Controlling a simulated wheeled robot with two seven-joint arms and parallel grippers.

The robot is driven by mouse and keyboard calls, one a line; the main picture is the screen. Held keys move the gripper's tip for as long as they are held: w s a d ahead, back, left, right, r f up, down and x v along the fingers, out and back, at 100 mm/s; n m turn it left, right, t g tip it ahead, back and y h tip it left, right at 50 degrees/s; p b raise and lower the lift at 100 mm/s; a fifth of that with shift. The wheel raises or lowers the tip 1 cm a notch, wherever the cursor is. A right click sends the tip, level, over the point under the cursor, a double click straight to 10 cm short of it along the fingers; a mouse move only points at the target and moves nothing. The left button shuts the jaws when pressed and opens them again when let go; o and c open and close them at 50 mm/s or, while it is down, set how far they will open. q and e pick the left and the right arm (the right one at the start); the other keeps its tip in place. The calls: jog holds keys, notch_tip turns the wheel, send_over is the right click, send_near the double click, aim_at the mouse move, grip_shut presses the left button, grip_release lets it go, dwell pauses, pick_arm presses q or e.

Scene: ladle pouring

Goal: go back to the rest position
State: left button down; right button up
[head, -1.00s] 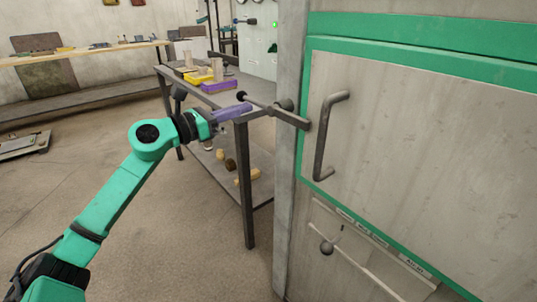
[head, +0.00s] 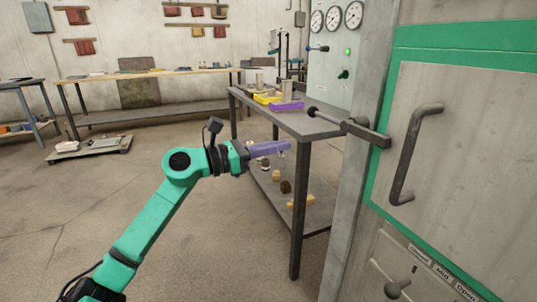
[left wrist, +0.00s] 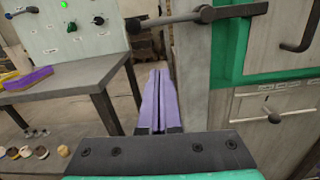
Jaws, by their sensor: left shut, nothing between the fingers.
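My left gripper (head: 284,147) has purple fingers and is shut with nothing between them. In the head view it points right, in front of the metal side table's near left edge, with open floor below it. In the left wrist view the shut fingers (left wrist: 157,98) point away, between the table on the left and the green-framed cabinet on the right. My right gripper is in neither view.
The metal table (head: 315,128) holds a purple tray (head: 287,106) and a yellow tray (head: 266,98). Several small pieces lie on its lower shelf. A lever (head: 350,127) juts from the cabinet (head: 450,150), which has a handle (head: 410,155).

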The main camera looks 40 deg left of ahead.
pick_arm(q)
jog(key=shift+v, duration=1.2)
